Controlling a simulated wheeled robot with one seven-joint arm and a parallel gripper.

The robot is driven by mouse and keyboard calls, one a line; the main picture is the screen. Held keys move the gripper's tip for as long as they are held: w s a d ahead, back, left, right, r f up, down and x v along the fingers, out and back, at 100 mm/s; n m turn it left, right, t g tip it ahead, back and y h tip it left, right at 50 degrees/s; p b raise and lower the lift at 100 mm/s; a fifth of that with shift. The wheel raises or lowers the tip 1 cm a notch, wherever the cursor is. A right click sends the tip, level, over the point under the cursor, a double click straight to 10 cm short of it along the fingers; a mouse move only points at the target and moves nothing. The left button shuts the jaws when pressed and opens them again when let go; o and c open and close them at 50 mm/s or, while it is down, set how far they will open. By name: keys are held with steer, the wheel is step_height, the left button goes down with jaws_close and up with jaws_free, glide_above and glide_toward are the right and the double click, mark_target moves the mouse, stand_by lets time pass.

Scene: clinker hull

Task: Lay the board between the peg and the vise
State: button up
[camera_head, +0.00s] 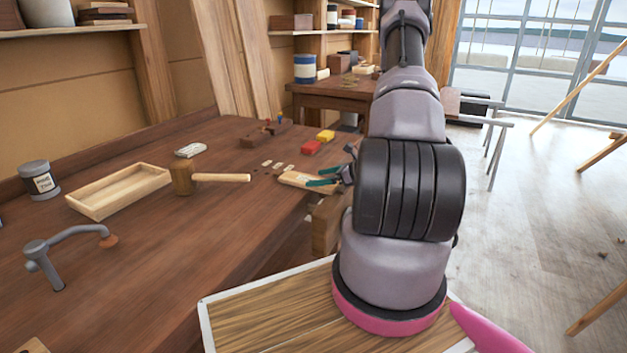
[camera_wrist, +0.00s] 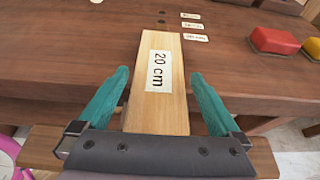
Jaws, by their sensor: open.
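A pale wooden board with a white "20 cm" label (camera_wrist: 157,108) lies on the bench top, its near end toward the front edge. It also shows in the head view (camera_head: 293,178). My gripper (camera_wrist: 159,74) has its teal fingers open, one on each side of the board, with visible gaps. It also shows in the head view (camera_head: 316,177). A wooden vise jaw (camera_head: 325,226) seems to stand at the bench's front edge; in the wrist view my gripper partly covers it. Small dark spots (camera_wrist: 161,20) lie beyond the board; I cannot tell whether one is the peg.
Small paper labels (camera_wrist: 193,26) lie beyond the board, with a red block (camera_wrist: 272,41) and yellow block (camera_head: 326,136) nearby. A mallet (camera_head: 184,179), open wooden tray (camera_head: 120,212), tin (camera_head: 40,182) and holdfast (camera_head: 46,263) stand left on the bench (camera_head: 180,270).

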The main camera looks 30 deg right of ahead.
steer(key=v, duration=0.9)
steer(key=shift+r, duration=0.1)
steer(key=s+a+r+n+g, duration=0.2)
steer(key=a+r+n+g, duration=0.3)
steer(key=a+r, duration=0.4)
steer(key=s+a+r+n+g, duration=0.2)
steer(key=a+r+n, duration=0.55)
steer(key=r, duration=0.35)
steer(key=s+a+r+n+t+h, duration=0.1)
steer(key=s+a+r+n+h, duration=0.2)
steer(key=s+r+n, duration=0.3)
steer(key=s+a+r+n+t+h, duration=0.2)
steer(key=s+r+n+h, duration=0.1)
steer(key=s+r+n, duration=0.3)
step_height(320, 180, up, 4)
steer(key=shift+s+a+f, duration=0.2)
steer(key=shift+s+a, duration=0.2)
steer(key=shift+s, duration=0.75)
steer(key=shift+d, duration=0.1)
